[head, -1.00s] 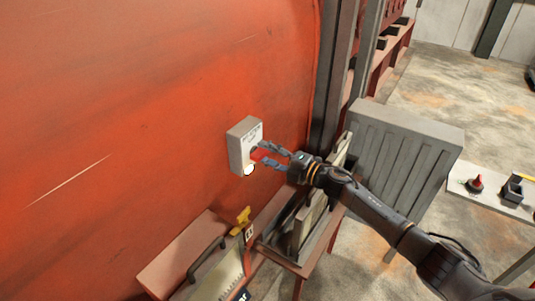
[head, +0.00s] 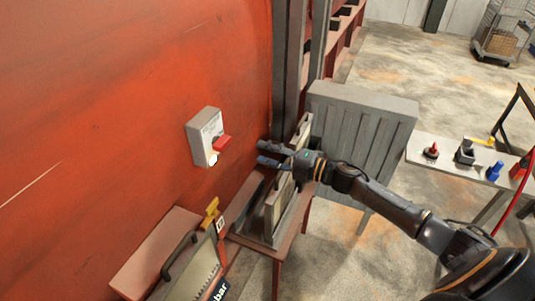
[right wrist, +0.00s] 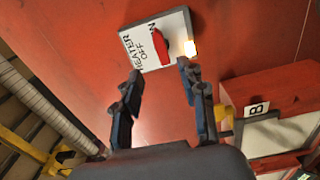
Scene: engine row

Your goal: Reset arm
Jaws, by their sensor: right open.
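A grey switch box (head: 205,137) is fixed to the red wall, with a red handle (head: 222,143) and a glowing white lamp (head: 213,160). In the right wrist view its plate (right wrist: 133,42) reads HEATER and OFF, with an N near one end of the red handle (right wrist: 159,46); the rest of that word is hidden. The lamp also glows there (right wrist: 190,48). My right gripper (head: 264,154) is open and empty, to the right of the box and apart from it. It also shows in the right wrist view (right wrist: 160,74). My left gripper is not in view.
Below the box is a red bench (head: 147,252) with a black handle and a yellow part (head: 211,213). A grey ribbed panel (head: 360,130) stands behind my right arm. A table (head: 415,153) at right holds a red knob and other parts. Open floor lies beyond.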

